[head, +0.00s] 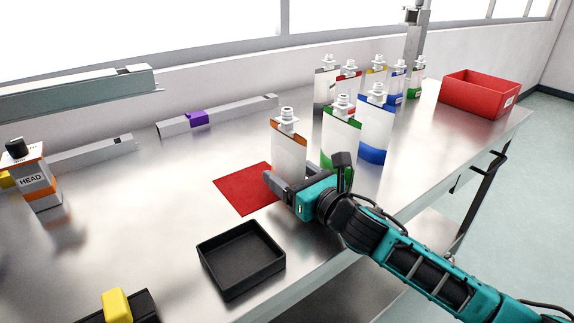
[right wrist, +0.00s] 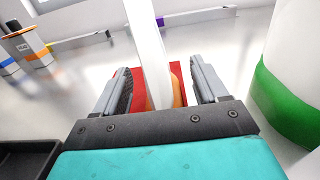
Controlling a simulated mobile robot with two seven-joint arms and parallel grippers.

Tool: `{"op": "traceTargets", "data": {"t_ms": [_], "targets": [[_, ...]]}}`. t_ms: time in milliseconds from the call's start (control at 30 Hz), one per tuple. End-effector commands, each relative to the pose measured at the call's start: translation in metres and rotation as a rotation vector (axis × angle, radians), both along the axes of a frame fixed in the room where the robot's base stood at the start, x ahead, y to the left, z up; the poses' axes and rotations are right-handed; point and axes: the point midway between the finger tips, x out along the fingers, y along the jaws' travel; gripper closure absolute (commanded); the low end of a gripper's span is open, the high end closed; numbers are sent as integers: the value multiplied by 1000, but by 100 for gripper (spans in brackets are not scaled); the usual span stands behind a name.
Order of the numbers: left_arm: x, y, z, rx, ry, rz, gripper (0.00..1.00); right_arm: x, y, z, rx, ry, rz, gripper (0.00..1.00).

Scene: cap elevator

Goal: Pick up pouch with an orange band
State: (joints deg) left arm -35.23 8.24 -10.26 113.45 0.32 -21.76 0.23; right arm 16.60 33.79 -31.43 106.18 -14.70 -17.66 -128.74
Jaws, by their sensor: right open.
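The pouch with an orange band (head: 289,155) stands upright on the metal table, with a white body and a white spout on top. My right gripper (head: 306,174) is open at its lower front, low over the table. In the right wrist view the pouch (right wrist: 148,40) shows edge-on as a white strip between the two open fingers (right wrist: 160,72), with some orange low down. Gaps show on both sides, so the fingers do not appear to press on it. Its base is partly hidden by the gripper. My left gripper is out of view.
A green-banded pouch (head: 341,128) stands close to the right, a blue-banded one (head: 375,125) beyond it, and several more behind. A red mat (head: 238,190), black tray (head: 240,262) and HEAD unit (head: 35,183) lie left. A red bin (head: 478,93) is far right.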

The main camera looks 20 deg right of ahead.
Motion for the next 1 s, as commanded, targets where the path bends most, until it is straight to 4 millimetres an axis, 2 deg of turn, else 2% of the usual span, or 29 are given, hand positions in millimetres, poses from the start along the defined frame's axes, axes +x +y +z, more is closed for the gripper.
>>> {"op": "traceTargets", "data": {"t_ms": [267,833,1000], "targets": [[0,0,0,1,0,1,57,2,1,0,1,0,1,28],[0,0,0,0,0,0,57,2,1,0,0,1,0,82],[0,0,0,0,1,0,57,2,1,0,0,0,0,83]]}}
